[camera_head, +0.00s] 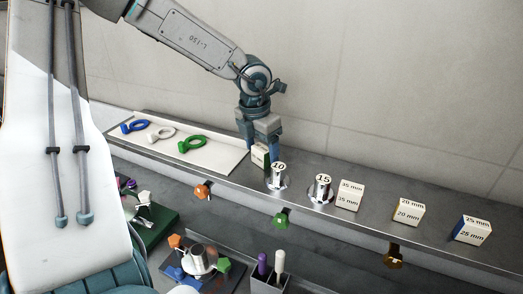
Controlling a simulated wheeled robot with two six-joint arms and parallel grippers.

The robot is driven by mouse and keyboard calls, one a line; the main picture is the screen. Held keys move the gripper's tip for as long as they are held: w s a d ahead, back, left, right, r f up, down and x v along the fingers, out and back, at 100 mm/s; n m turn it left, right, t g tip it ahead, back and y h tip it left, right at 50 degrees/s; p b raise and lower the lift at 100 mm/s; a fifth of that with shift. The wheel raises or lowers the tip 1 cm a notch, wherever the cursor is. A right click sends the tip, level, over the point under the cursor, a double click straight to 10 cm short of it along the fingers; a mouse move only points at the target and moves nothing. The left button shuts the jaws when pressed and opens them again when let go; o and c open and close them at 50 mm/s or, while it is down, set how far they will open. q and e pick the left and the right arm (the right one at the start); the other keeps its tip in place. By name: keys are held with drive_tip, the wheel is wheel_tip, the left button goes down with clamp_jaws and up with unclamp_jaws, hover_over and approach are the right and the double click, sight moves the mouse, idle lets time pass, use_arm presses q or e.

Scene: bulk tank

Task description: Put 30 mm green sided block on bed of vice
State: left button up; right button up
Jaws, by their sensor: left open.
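The green sided block (259,157) is a small pale block with a dark green side. It stands on the grey shelf (330,167), just right of the white tray. My left gripper (262,158) points down at it from above, with its fingers open about the block and partly hiding it. Whether the fingers touch the block cannot be told. No vice can be made out for sure; a fixture on a green base (155,228) at lower left is partly hidden by my white arm link. My right gripper is not in view.
Metal cylinders marked 10 (278,176) and 15 (320,188) stand close right of the gripper. Blocks marked 35 mm (349,196), 20 mm (408,212) and 25 mm (471,230) follow. The white tray (215,164) holds blue, white and green ring-ended pieces. Coloured knobs line the shelf front.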

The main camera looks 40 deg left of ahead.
use_arm(q)
drive_tip(key=shift+w+f, duration=0.1)
drive_tip(key=shift+f, duration=0.15)
drive_tip(key=shift+r, duration=0.1)
drive_tip(key=c, duration=1.2)
drive_tip(key=shift+o, duration=0.2)
drive_tip(key=shift+r, duration=0.1)
drive_tip(key=shift+r+b, duration=0.5)
drive_tip(key=shift+b, duration=0.1)
drive_tip(key=shift+s+d+r+b, duration=0.1)
drive_tip(key=shift+s+r+b, duration=0.1)
drive_tip(key=shift+r+b, duration=0.3)
drive_tip(key=shift+s+d+r+b, duration=0.1)
drive_tip(key=shift+s+r+b, duration=0.05)
drive_tip(key=shift+r+b, duration=0.35)
drive_tip(key=s+d+r+b, duration=0.1)
drive_tip(key=s+d+b, duration=0.1)
drive_tip(key=s, duration=0.5)
drive_tip(key=s+d+b, duration=0.2)
drive_tip(key=s+b, duration=0.2)
drive_tip(key=s, duration=0.3)
drive_tip(key=shift+s+d+r, duration=0.2)
drive_tip(key=shift+s+r, duration=0.15)
drive_tip(key=shift+r, duration=0.05)
